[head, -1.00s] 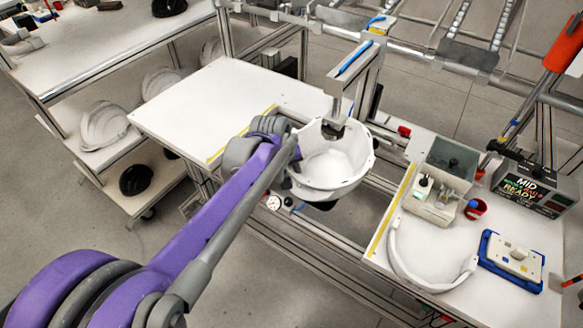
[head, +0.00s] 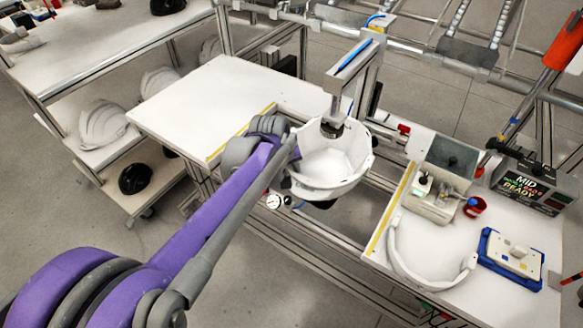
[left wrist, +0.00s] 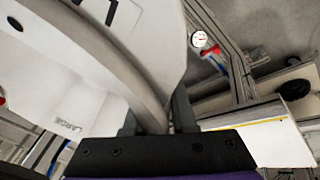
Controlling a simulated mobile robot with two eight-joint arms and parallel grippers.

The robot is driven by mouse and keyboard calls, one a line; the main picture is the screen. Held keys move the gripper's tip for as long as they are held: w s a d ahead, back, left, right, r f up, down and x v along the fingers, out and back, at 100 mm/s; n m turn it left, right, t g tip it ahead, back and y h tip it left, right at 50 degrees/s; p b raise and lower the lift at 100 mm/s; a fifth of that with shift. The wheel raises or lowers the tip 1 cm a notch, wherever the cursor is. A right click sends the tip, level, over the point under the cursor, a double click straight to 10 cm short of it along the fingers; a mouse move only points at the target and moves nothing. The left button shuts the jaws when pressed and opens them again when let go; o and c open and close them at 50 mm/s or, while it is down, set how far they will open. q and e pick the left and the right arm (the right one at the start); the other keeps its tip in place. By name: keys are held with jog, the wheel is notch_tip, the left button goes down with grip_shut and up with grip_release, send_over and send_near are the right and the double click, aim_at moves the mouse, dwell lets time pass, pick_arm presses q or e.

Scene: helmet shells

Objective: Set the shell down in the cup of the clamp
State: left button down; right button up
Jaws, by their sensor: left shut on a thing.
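The white shell (head: 330,172) is open side up in the head view, under the clamp's head (head: 333,127), which reaches down into its opening. My left gripper (head: 285,150) is shut on the shell's left rim. In the left wrist view the gripper's fingers (left wrist: 156,120) straddle the rim of the shell (left wrist: 75,60), which fills the left side and bears the word LARGE. A dark part shows just under the shell, but the cup itself is hidden, so I cannot tell whether shell and cup touch. My right gripper is not in view.
A white table (head: 215,98) lies left of the clamp. A round gauge (head: 273,201) sits low by the clamp. Helmets (head: 102,123) stand on a shelf at left.

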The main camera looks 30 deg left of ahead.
pick_arm(q)
jog(key=shift+f, duration=0.15)
jog(key=c, duration=0.7)
grip_release()
jog(key=shift+o, duration=0.2)
jog(key=p+v, duration=0.1)
jog(key=v, duration=1)
jog(key=shift+s+f, duration=0.1)
